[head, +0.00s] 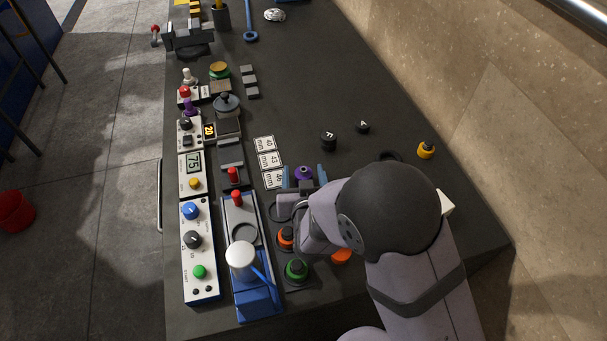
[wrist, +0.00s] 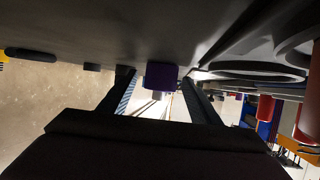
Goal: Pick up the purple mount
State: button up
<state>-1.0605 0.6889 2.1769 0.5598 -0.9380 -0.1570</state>
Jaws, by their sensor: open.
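The purple mount (head: 304,173) is on the dark bench, just right of the white number cards. It also shows in the wrist view (wrist: 161,76), between my two fingers. My gripper (head: 304,178) is open, with one blue finger on each side of the mount. In the wrist view the fingertips (wrist: 158,80) stand apart with the mount between them. I see gaps beside the mount there, so the fingers do not look closed on it. My wrist and arm hide part of the bench in the head view.
Orange (head: 286,237) and green (head: 296,270) round pieces stand close by my wrist. A blue press with a white knob (head: 240,255) is to the left. Black weights (head: 328,141) and a yellow piece (head: 426,150) lie to the right.

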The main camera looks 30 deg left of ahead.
jog(key=c, duration=1.2)
jog(key=shift+r, duration=0.15)
jog(key=shift+r, duration=4.95)
